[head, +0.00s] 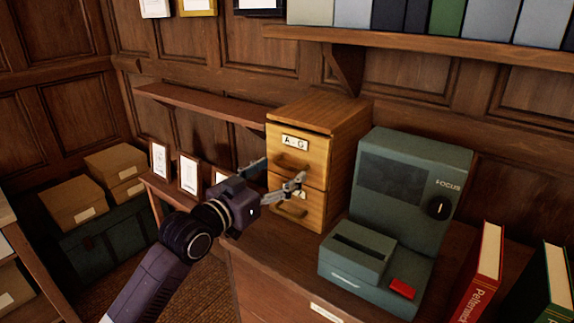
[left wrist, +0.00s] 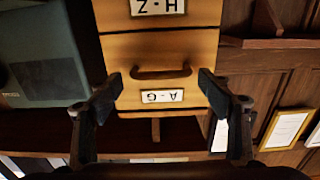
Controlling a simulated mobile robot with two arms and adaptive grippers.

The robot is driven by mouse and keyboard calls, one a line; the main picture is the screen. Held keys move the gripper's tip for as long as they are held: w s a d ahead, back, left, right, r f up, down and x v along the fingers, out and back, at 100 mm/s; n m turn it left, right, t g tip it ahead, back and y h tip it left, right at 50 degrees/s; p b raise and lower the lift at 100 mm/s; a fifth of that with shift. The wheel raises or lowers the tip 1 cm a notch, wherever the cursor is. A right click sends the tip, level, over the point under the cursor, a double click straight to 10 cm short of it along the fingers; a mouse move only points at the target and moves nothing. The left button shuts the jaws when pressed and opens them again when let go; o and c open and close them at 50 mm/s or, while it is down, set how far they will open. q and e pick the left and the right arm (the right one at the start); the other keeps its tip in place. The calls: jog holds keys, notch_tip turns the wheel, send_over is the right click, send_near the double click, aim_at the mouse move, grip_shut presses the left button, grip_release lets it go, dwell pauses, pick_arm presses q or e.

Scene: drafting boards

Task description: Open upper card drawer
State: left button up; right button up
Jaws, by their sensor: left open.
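The small wooden card cabinet (head: 345,120) stands on the sideboard with two drawers, one above the other. The upper card drawer (head: 315,167), labelled A-G, looks shut and has a brown bar handle (head: 291,165). In the left wrist view, which is upside down, this handle (left wrist: 160,73) lies between the finger lines. The lower drawer (left wrist: 200,14) is labelled H-Z; its label is partly hidden in the head view. My left gripper (head: 281,170) is open in front of the upper drawer, its fingers (left wrist: 161,82) spread either side of the handle, apparently not touching it. My right gripper is out of view.
A green-grey FOCUS machine (head: 410,180) stands close on the cabinet's right. Red and green books (head: 485,275) are further right. Small picture frames (head: 188,172) stand to the left. A wall shelf (head: 205,103) is behind. Boxes (head: 75,201) sit at the far left.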

aim_at(285, 168)
pick_arm(q)
jog(key=shift+x, duration=1.6)
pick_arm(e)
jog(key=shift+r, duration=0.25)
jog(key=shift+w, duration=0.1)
pick_arm(q)
jog(key=c, duration=1.4)
